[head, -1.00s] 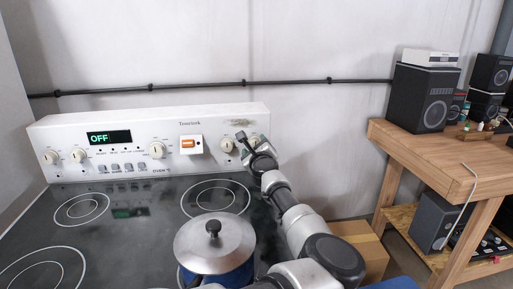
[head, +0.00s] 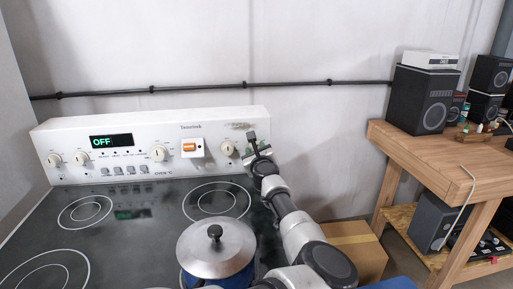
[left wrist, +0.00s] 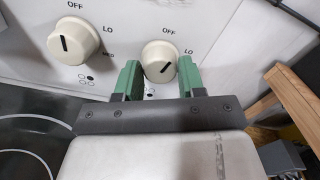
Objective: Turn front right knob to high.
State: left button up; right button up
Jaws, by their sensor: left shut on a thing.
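The cream round knob at the far right of the stove panel shows in the left wrist view (left wrist: 160,62). "OFF" is printed above it and "LO" to its right. Its dark pointer line slants from lower left to upper right. My left gripper (left wrist: 160,82) has its green fingers on both sides of this knob and is shut on it. In the head view the gripper (head: 259,148) is at the panel's right end and covers most of that knob. A second knob (left wrist: 73,41) stands just left, with its pointer upright towards "OFF". My right gripper is not in view.
A blue pot (head: 234,276) with a steel lid (head: 216,247) stands on the dark cooktop (head: 140,235), beside my arm. An orange switch (head: 189,147) sits on the panel. A wooden table (head: 420,150) with speakers stands at right, and a cardboard box (head: 357,249) is below.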

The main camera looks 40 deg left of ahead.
pick_arm(q)
jog(key=m+p, duration=1.5)
jog(key=m, duration=1.3)
jog(key=shift+m+p, duration=0.5)
jog(key=shift+m, duration=1)
jog(key=o, duration=0.9)
jog(key=shift+w+f, duration=0.1)
jog(key=shift+d, duration=0.15)
